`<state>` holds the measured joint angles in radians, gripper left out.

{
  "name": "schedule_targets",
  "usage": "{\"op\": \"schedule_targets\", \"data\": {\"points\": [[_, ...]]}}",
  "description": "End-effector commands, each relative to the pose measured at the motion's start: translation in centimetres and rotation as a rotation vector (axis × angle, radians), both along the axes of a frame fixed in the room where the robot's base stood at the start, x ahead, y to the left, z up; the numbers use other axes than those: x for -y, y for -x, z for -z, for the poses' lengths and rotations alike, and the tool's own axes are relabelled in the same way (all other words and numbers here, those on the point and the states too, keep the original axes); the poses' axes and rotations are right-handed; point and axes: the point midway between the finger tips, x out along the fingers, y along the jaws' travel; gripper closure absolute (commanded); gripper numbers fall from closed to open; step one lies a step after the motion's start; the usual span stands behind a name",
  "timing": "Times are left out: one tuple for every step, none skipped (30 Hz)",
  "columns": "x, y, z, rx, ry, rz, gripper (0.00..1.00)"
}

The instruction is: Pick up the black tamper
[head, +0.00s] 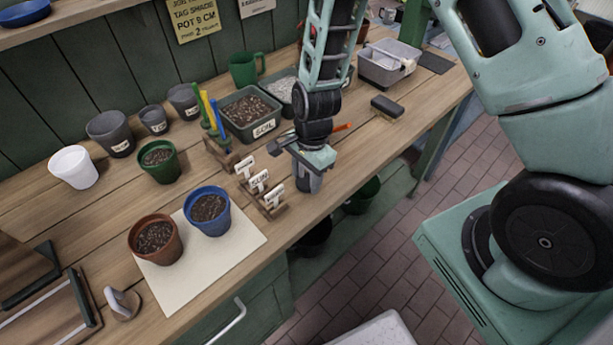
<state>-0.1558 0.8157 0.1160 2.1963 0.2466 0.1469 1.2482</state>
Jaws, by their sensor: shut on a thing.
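My gripper (309,172) points down at the front edge of the wooden bench, right of the white plant labels. It is shut on a dark grey piece, which I take to be the black tamper (308,184). The fingers hide most of it, so its full shape does not show. I cannot tell whether it touches the bench. No other clear black tamper shows on the bench.
A trowel with an orange handle (343,127) lies close behind my gripper. The soil tray (250,114), label rack (270,205) and blue pot (208,211) stand to the left. A brush (387,107) lies to the right, with bare bench around it.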

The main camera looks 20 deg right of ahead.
Motion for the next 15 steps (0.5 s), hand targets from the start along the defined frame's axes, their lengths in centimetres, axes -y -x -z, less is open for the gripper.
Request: {"op": "schedule_targets", "data": {"points": [[0.0, -0.1, -0.4, 0.003, 0.000, -0.001, 0.75], [0.0, -0.1, -0.7, 0.004, 0.000, -0.001, 0.75], [0.0, -0.1, -1.1, 0.003, 0.000, -0.001, 0.75], [0.0, -0.1, -1.4, 0.004, 0.000, -0.001, 0.75], [0.0, -0.1, -1.9, 0.006, -0.001, 0.000, 0.75], [0.0, -0.1, -2.5, 0.005, -0.001, 0.000, 0.75], [-0.1, -0.1, -3.0, 0.006, -0.001, 0.000, 0.75], [-0.1, -0.1, -3.6, 0.006, -0.001, 0.000, 0.75], [-0.1, -0.1, -4.3, 0.006, -0.001, 0.000, 0.75], [-0.1, -0.1, -4.9, 0.006, -0.001, 0.000, 0.75], [-0.1, -0.1, -5.4, 0.007, 0.000, -0.001, 0.75], [-0.1, -0.1, -6.1, 0.006, -0.001, -0.001, 0.75], [-0.1, -0.1, -6.6, 0.006, -0.001, -0.001, 0.75], [-0.1, -0.1, -7.1, 0.005, -0.002, -0.001, 0.75], [-0.1, -0.1, -7.7, 0.006, -0.001, -0.001, 0.75]]}}
